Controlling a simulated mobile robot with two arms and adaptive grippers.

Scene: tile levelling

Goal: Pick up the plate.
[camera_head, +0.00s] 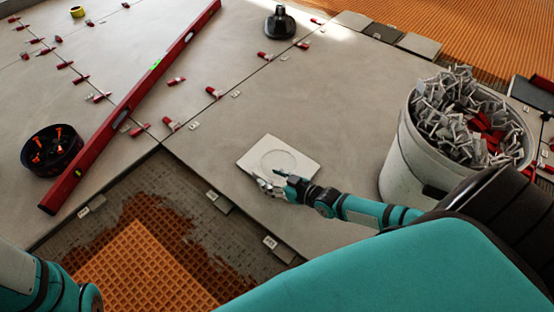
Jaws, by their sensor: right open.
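The plate (299,152) is a pale square slab with a round ring marked in its middle. It lies flat on a large grey floor tile, near the centre of the view. My right gripper (267,183) is open at the plate's near edge, with its fingers overlapping the near left part. I cannot tell whether the fingers touch it. Of my left arm only a part shows at the bottom left; its gripper is out of view.
A white bucket (400,160) full of clips and wedges stands at right. A red spirit level (130,106) lies across the tiles at left, near a dark bowl (52,166). A black suction cup (280,22) stands behind. An untiled orange patch (140,265) lies in front.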

